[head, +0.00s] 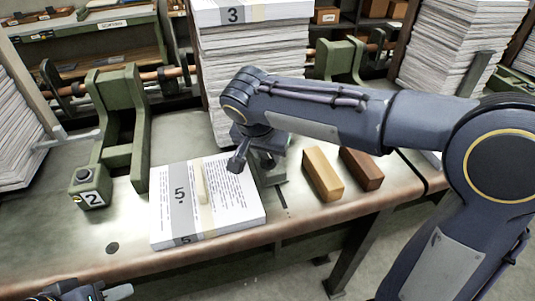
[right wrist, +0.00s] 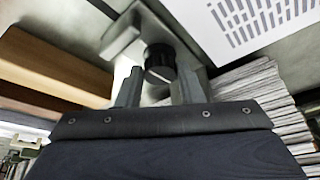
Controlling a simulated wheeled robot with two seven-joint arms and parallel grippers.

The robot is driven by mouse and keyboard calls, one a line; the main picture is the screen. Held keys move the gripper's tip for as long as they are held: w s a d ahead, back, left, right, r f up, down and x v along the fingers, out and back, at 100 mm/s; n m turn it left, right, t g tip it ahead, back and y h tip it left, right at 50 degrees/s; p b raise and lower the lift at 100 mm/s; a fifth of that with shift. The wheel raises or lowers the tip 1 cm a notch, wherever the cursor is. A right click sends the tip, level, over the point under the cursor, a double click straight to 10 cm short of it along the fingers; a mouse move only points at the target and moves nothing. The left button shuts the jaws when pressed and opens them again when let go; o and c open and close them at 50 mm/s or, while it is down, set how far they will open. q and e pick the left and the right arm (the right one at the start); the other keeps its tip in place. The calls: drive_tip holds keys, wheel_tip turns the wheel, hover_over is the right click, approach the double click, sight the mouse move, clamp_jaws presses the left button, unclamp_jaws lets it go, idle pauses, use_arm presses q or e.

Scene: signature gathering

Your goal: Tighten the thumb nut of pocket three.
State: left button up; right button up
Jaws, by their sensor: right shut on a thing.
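The thumb nut (right wrist: 160,64) is a dark, ribbed round knob on a pale metal bracket (right wrist: 122,38) in the right wrist view. My right gripper (right wrist: 160,88) is shut on it, one finger on each side. In the head view my right gripper (head: 252,158) points down behind the loose paper bundle, and the arm and fingers hide the nut. No pocket number shows on this bracket. My left gripper (head: 85,292) is cut off at the bottom left corner of the head view, away from the nut; its jaw opening is unclear.
A paper bundle marked 5 (head: 225,214) lies beside my right gripper. Two wooden blocks, light (head: 322,174) and dark (head: 361,168), lie to the right. A green clamp marked 2 (head: 92,198) stands left. A tall paper stack marked 3 (head: 245,75) rises behind. The bench front is clear at left.

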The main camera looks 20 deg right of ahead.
drive_tip(key=shift+m, duration=0.4)
drive_tip(key=o, duration=1)
drive_tip(key=v, duration=0.7)
drive_tip(key=shift+a+r, duration=0.25)
drive_tip(key=shift+r, duration=0.15)
drive_tip(key=shift+s, duration=0.1)
